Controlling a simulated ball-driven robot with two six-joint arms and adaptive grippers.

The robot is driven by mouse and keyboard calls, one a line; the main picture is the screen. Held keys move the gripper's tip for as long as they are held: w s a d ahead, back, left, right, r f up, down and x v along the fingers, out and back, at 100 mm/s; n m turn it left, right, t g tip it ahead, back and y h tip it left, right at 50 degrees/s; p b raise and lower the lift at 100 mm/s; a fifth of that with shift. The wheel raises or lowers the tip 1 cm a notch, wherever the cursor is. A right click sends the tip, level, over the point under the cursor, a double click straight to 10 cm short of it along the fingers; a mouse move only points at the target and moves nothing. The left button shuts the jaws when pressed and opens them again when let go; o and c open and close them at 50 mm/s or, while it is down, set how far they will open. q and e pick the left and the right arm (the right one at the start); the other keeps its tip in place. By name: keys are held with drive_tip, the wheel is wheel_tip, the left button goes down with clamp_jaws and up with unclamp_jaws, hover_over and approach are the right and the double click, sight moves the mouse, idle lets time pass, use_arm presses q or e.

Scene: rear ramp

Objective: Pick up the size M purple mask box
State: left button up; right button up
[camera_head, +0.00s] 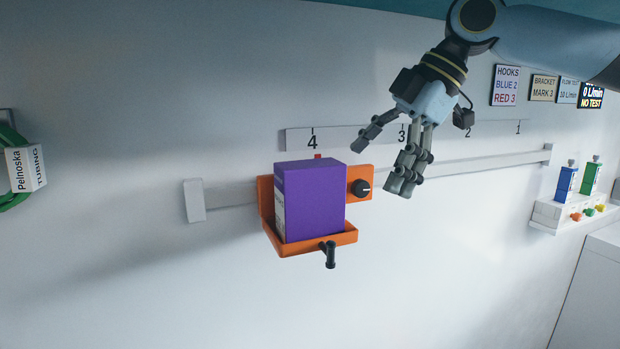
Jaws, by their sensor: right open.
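The purple mask box (315,200) stands upright in an orange bracket (350,237) on the wall rail, below the number 4. A pale label shows on its left side, too small to read, so I cannot tell its size mark. My right gripper (378,166) is open and empty, up and to the right of the box and apart from it. Its fingers point down and left. My left gripper is not in view.
The bracket has a black knob (361,188) and a black peg (329,255). The rail (470,165) runs along the wall under a numbered strip (350,137). Signs (505,86) hang upper right. A small shelf (548,217) holds blue and green items. Tubing (25,168) hangs left.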

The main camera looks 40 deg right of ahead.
sight(314, 164)
drive_tip(key=shift+w+a+p, duration=1.75)
drive_tip(key=shift+w+a, duration=0.45)
drive_tip(key=shift+w, duration=0.05)
drive_tip(key=shift+w+a+r+p, duration=0.15)
drive_tip(key=shift+w+a+p, duration=0.3)
drive_tip(key=shift+w+a, duration=0.3)
drive_tip(key=p+x, duration=0.1)
drive_tip(key=x, duration=0.1)
drive_tip(key=shift+w+a, duration=0.2)
drive_tip(key=shift+w+f, duration=0.1)
drive_tip(key=shift+f, duration=0.5)
drive_tip(key=c, duration=1.5)
drive_tip(key=shift+o, duration=0.2)
